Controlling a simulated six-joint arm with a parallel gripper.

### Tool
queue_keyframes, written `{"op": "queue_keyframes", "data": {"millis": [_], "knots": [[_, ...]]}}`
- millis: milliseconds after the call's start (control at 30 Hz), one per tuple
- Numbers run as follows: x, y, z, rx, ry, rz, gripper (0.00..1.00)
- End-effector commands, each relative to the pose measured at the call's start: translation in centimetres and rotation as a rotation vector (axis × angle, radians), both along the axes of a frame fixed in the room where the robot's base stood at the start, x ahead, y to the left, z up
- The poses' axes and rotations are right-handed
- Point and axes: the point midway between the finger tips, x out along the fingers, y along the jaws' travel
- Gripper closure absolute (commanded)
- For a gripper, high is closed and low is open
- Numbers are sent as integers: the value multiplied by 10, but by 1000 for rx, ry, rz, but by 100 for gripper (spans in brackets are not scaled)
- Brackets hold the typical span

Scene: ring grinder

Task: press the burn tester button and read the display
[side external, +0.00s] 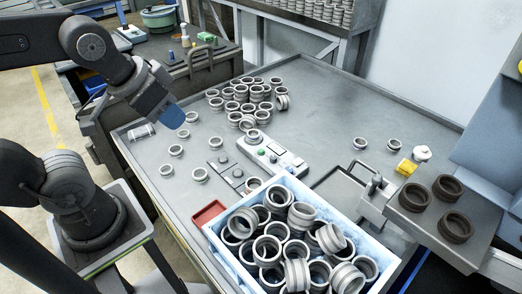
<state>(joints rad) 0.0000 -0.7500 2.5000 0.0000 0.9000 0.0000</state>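A long light grey box (285,165) that looks like the burn tester lies near the middle of the table. A green button (261,152) shows on its top, with a small dark spot beside it that may be the display; no reading is legible. A metal ring (252,135) sits at its far left end. My gripper (174,118), with a blue tip, hangs above the table's left side, left of the box and apart from it. Its fingers are too small to tell open from shut, and I see nothing clearly held.
A blue-white crate (221,245) full of rings stands at the front, close to the box. A small flat panel (228,173) and a red tray (209,213) lie left. Many rings (240,92) cluster behind. Dark rings (446,187) sit on a machine ledge at right.

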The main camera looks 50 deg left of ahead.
Motion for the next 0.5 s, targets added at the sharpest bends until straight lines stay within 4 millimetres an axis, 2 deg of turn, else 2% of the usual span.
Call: {"op": "queue_keyframes", "data": {"millis": [33,267,500], "knots": [[0,0,0,0,0,0,78],[0,0,0,0,0,0,100],[0,0,0,0,0,0,100]]}}
